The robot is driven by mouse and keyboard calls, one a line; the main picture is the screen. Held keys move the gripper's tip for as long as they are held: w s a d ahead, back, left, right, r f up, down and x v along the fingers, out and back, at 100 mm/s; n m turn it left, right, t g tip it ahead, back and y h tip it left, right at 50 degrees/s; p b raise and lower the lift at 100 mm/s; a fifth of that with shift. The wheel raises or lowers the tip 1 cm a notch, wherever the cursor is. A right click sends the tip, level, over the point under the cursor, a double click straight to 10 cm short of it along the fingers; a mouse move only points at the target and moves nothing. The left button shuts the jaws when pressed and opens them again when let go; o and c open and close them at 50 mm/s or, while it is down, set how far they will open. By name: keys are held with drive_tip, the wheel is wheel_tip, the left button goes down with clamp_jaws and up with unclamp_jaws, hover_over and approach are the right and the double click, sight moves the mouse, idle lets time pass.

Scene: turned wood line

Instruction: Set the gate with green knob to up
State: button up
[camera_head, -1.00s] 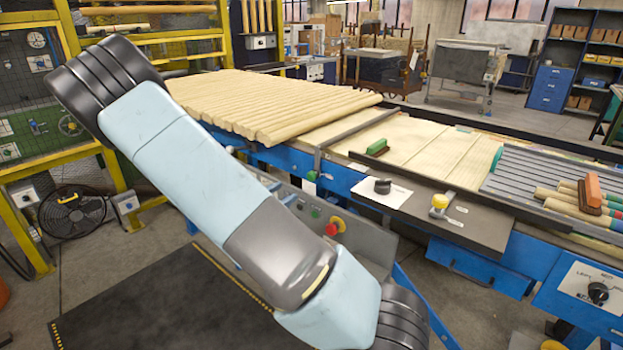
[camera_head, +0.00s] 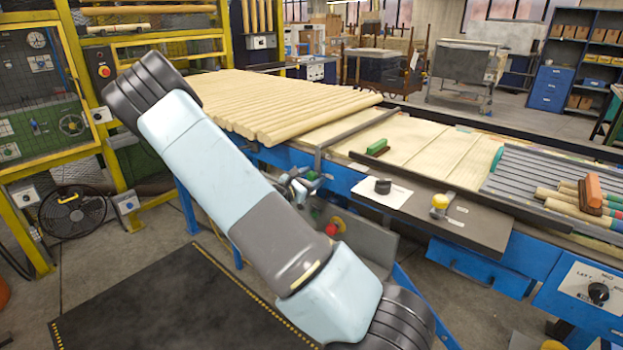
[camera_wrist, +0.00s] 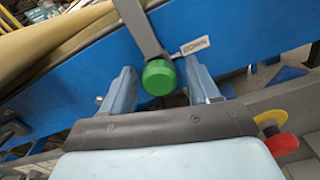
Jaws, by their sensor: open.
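The green knob (camera_wrist: 158,77) sits on the end of a grey bar (camera_wrist: 140,28) in front of the blue rail. In the head view the grey gate bar (camera_head: 352,130) runs across the line beside the wood strips, its knob end partly hidden by my gripper. My gripper (camera_head: 301,186) is open at the blue rail. In the wrist view its two fingers stand on either side of the green knob, with gaps visible on both sides. How deep the knob lies between them I cannot tell. A small white label (camera_wrist: 195,46) is right of the knob.
A red stop button (camera_wrist: 282,144) with yellow is close at the gripper's right. Turned wood strips (camera_head: 280,105) fill the table behind.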

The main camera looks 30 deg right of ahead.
drive_tip(key=shift+d, duration=0.1)
clamp_jaws()
idle(0.6)
